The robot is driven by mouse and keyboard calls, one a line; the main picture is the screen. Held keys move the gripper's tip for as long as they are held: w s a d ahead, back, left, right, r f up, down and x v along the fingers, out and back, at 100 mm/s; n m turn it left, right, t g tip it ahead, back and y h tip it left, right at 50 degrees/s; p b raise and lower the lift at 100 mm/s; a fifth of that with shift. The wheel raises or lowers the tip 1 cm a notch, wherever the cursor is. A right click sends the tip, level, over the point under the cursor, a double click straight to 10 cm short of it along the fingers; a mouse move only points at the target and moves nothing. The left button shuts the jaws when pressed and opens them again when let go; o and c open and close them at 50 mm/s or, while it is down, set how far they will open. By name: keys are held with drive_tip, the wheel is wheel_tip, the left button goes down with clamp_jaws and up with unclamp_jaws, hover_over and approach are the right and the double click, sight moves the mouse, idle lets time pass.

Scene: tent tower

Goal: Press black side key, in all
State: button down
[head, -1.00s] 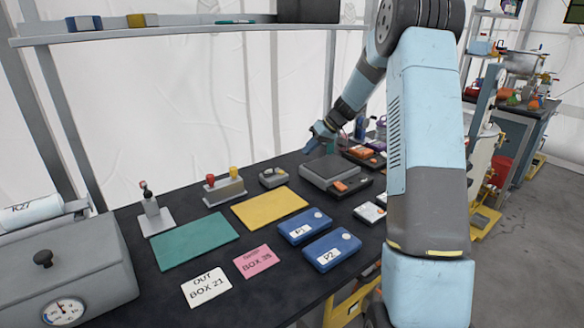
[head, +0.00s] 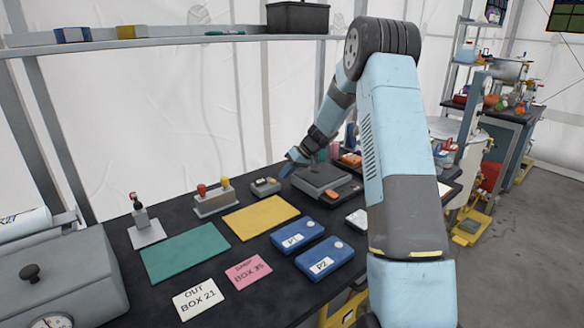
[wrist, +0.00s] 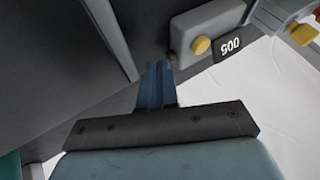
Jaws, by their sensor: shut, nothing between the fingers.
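My gripper (head: 286,172) is shut and empty, low beside the left back edge of the flat grey device (head: 318,178). In the wrist view my gripper (wrist: 157,70) points down close to a small grey box (wrist: 219,24) with a yellow button (wrist: 202,46) on its face. That small box (head: 265,187) also shows just left of my gripper in the head view. A dark label (wrist: 230,45) reading 500 is beside the box. A small dark spot shows at the box's near side by my fingertips; I cannot tell whether it is a black key or whether I touch it.
The black table holds a yellow mat (head: 260,216), a green mat (head: 185,250), two blue boxes, P1 (head: 298,236) and P2 (head: 325,258), and stamps (head: 214,201). A shelf (head: 180,42) runs above the back. Orange devices stand at the right.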

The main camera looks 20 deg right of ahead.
drive_tip(key=shift+w+a+f, duration=0.15)
drive_tip(key=shift+a+f, duration=0.25)
drive_tip(key=shift+f, duration=0.15)
drive_tip(key=shift+s+a, duration=0.2)
drive_tip(key=shift+a, duration=0.35)
drive_tip(key=shift+s+a, duration=0.2)
drive_tip(key=shift+a, duration=0.3)
drive_tip(key=shift+a+r, duration=0.1)
drive_tip(key=shift+d+r, duration=0.35)
drive_tip(key=shift+r, duration=0.1)
drive_tip(key=v, duration=0.7)
drive_tip(key=shift+d+f, duration=0.15)
drive_tip(key=shift+d, duration=0.35)
